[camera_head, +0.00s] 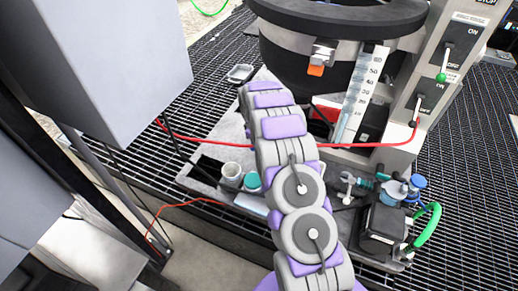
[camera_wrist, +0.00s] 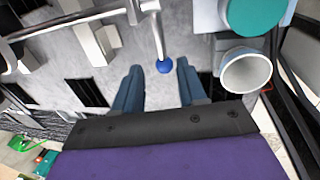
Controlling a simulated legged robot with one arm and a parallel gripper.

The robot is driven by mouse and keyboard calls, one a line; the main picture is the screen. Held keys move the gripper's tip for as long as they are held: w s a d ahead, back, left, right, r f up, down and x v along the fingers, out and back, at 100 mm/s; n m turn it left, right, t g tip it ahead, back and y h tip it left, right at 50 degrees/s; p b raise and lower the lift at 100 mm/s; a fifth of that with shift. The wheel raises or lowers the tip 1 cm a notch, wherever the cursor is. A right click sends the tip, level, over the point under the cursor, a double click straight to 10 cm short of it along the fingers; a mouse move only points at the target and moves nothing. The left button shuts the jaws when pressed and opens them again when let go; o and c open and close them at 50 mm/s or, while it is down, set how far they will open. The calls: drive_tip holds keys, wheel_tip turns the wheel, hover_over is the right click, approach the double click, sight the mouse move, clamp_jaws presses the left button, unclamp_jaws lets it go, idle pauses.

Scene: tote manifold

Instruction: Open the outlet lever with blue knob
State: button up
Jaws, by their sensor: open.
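In the wrist view, the outlet lever (camera_wrist: 158,36) is a thin metal rod coming down from the top of the picture. Its round blue knob (camera_wrist: 164,66) is at the lower end. My gripper (camera_wrist: 159,67) is open, with one dark blue-grey finger on each side of the knob. The knob appears between the fingertips, with a visible gap on both sides. I cannot tell how deep it lies between them. In the head view, my arm covers the area in front of the black tank, and the lever and fingers are hidden.
A white cup-like fitting (camera_wrist: 246,71) and a teal-capped one (camera_wrist: 254,12) stand close right of the gripper. A metal pipe (camera_wrist: 68,19) runs at upper left. In the head view are a black tank (camera_head: 290,52), a switch panel (camera_head: 440,75), a pump (camera_head: 380,228) and red cables.

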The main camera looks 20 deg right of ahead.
drive_tip(key=shift+w+d+f+b, duration=0.15)
drive_tip(key=shift+f+b, duration=0.05)
drive_tip(key=shift+f, duration=0.9)
drive_tip(key=shift+w+d+f+b, duration=0.1)
drive_tip(key=shift+w+f+b, duration=0.05)
drive_tip(key=shift+f, duration=1)
drive_tip(key=shift+w+d+f+b, duration=0.15)
drive_tip(key=shift+f+b, duration=0.05)
drive_tip(key=shift+f, duration=0.9)
drive_tip(key=shift+c, duration=0.2)
clamp_jaws()
